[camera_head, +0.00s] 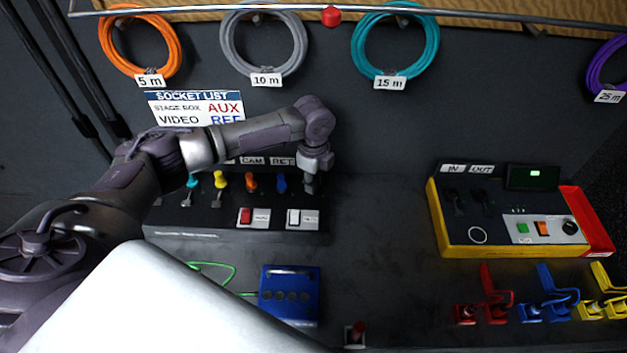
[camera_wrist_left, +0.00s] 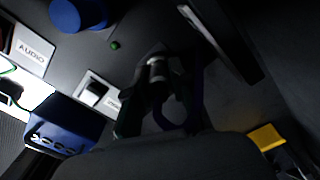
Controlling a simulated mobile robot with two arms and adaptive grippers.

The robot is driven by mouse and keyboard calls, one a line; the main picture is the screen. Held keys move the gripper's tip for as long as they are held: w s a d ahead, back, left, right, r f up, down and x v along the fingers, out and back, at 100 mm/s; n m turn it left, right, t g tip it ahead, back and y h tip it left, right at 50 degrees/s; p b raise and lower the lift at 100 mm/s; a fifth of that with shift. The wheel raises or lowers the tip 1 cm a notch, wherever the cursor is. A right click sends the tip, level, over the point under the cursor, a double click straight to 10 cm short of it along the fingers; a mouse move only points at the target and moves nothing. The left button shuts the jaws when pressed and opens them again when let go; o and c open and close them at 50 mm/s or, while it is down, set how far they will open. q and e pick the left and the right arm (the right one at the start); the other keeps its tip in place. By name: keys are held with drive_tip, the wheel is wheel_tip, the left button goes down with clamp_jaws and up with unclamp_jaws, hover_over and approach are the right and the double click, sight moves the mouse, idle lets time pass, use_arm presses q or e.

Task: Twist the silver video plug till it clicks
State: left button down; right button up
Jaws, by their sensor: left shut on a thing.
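The silver video plug (camera_wrist_left: 157,70) shows as a pale metal cylinder in the dim left wrist view. My left gripper (camera_head: 312,182) points down at the right end of the dark socket panel (camera_head: 207,214). In the left wrist view my left gripper (camera_wrist_left: 160,103) is shut around the silver plug, with dark fingers on both sides. In the head view the gripper and wrist hide most of the plug. I cannot tell how far the plug is turned. My right gripper is in neither view.
Cyan, yellow (camera_head: 220,180), orange (camera_head: 251,182) and blue plugs stand in the panel left of the gripper. A blue box (camera_head: 289,294) lies nearer. A yellow tester (camera_head: 480,236) stands right; bench between is clear.

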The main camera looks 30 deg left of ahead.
use_arm(q)
drive_tip(key=c, duration=1.5)
unclamp_jaws()
drive_tip(key=shift+s+f+m, duration=0.2)
drive_tip(key=shift+f+m, duration=0.05)
drive_tip(key=shift+m, duration=0.05)
drive_tip(key=o, duration=0.6)
drive_tip(key=shift+a, duration=0.1)
drive_tip(key=shift+c, duration=0.2)
drive_tip(key=shift+w, duration=0.15)
drive_tip(key=shift+w+r, duration=0.1)
wheel_tip(320, 180, up, 12)
drive_tip(key=shift+f, duration=0.1)
